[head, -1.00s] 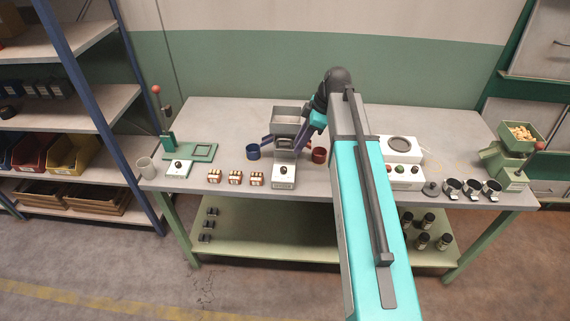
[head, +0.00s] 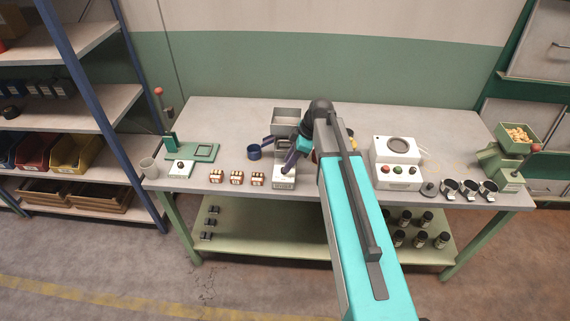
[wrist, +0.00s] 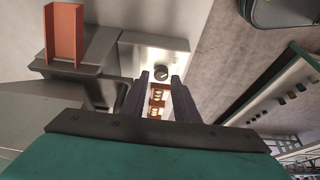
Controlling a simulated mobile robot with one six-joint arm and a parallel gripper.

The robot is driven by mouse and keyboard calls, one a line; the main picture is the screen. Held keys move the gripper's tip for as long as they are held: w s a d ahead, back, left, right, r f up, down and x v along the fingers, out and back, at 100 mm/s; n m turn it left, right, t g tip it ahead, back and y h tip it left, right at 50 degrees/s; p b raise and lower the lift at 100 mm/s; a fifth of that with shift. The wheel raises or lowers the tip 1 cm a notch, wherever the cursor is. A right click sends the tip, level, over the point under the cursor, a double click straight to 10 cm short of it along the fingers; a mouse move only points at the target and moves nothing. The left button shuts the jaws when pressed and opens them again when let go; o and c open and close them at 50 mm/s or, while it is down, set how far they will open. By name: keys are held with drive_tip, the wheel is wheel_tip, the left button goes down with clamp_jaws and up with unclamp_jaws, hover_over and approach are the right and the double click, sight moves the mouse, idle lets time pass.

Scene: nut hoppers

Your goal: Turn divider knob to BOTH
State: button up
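The divider machine (head: 287,117) stands mid-table with a grey hopper on top and a pale front panel (head: 284,184). In the wrist view the divider knob (wrist: 162,72), round and dark, sits on the pale panel (wrist: 150,52), just beyond my fingertips. The knob's setting is too small to read. My gripper (wrist: 158,80) is open and empty, its two dark fingers apart with the knob in line with the gap. In the head view my gripper (head: 290,162) is over the front panel and hides the knob. I cannot tell whether it touches the knob.
A blue cup (head: 253,152) stands left of the machine; the cup on its right is mostly hidden by my arm. Several small brown boxes (head: 236,177) line the front edge at left. A white button unit (head: 398,172) and several dark cups (head: 470,188) are at right.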

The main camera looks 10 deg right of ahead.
drive_tip(key=shift+x, duration=1.15)
clamp_jaws()
